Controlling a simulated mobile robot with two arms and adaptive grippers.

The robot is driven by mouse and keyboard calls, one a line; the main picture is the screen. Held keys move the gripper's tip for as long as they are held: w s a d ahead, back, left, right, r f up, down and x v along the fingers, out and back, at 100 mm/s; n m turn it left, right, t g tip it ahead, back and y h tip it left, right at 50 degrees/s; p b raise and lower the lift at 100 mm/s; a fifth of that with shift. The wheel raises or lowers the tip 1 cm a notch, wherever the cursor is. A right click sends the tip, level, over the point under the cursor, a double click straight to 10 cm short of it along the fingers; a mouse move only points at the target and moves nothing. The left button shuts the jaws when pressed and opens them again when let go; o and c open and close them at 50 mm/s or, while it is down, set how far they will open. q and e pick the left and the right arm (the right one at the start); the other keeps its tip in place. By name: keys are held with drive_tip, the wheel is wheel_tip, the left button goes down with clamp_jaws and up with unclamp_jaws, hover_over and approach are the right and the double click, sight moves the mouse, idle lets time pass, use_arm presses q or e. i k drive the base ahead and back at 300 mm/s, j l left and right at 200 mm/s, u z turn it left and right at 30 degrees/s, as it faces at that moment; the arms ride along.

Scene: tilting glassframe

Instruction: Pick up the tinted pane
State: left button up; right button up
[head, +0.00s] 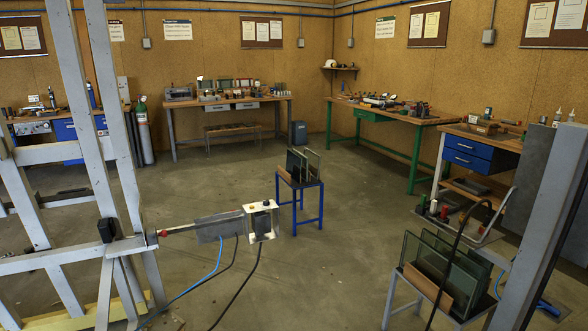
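Dark, greenish panes (313,165) stand upright in a wooden-sided holder on a small blue stand (308,208) mid-floor. More dark panes (436,255) lean upright in a rack (403,281) on legs at the lower right. I cannot tell which pane is the tinted one. A large pale-grey frame (75,85) of posts and beams stands at the left. Neither of my grippers shows.
A grey cylinder on a rod (217,228) and a white control box (262,220) reach out from the frame, with blue and black cables on the floor. A grey post (540,220) and a curved black bar stand at right. Workbenches (230,101) line the walls. The middle floor (330,270) is open.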

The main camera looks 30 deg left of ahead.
sight(293, 163)
drive_tip(key=i+j, duration=0.3)
drive_tip(key=i, duration=0.2)
drive_tip(key=i+j, duration=0.3)
drive_tip(key=i, duration=0.2)
drive_tip(key=i+j, duration=0.35)
drive_tip(key=i, duration=0.15)
drive_tip(key=u, duration=0.05)
